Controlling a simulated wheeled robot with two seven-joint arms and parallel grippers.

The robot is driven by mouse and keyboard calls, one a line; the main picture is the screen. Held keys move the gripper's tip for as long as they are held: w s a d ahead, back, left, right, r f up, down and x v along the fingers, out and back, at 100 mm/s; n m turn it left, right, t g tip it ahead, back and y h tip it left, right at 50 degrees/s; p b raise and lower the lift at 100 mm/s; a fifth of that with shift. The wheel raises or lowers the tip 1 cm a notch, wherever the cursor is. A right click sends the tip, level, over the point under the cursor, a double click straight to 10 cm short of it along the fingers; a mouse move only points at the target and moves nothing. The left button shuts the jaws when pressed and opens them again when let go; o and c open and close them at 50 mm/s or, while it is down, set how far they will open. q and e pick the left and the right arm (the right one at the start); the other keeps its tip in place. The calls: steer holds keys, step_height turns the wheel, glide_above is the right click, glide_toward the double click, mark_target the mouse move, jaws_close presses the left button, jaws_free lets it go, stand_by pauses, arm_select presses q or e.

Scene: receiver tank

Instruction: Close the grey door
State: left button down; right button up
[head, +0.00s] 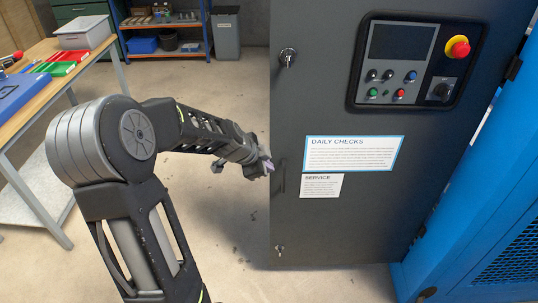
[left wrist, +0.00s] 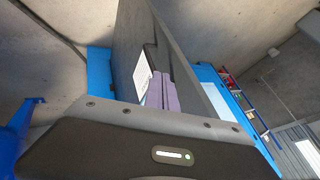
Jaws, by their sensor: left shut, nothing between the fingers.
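The grey door (head: 350,225) stands open, with hinges on its right edge beside the blue cabinet (head: 480,200). Its front face, with a control panel (head: 375,85) and paper labels (head: 352,153), faces me in the head view. A dark handle (head: 278,178) sits near its free left edge. My left gripper (head: 266,168) is shut and empty at that edge, close to the handle; whether it touches cannot be told. In the left wrist view, the fingers (left wrist: 163,92) overlap the door (left wrist: 183,50), which is seen at a steep slant. My right gripper is not in view.
A wooden table (head: 52,75) with trays and a grey box (head: 82,33) stands at left. A shelf unit (head: 165,22) and a grey bin (head: 225,35) stand at the back. Open concrete floor (head: 215,90) lies between them and the door.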

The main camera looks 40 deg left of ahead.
mark_target(275, 161)
arm_select(q)
steer(key=w+a+p, duration=0.1)
steer(key=w, duration=0.1)
steer(key=w+a+f+p, duration=0.1)
steer(key=w, duration=0.1)
steer(key=shift+a, duration=0.2)
steer(key=shift+f, duration=0.1)
steer(key=shift+w+a, duration=0.1)
steer(key=shift+a, duration=0.05)
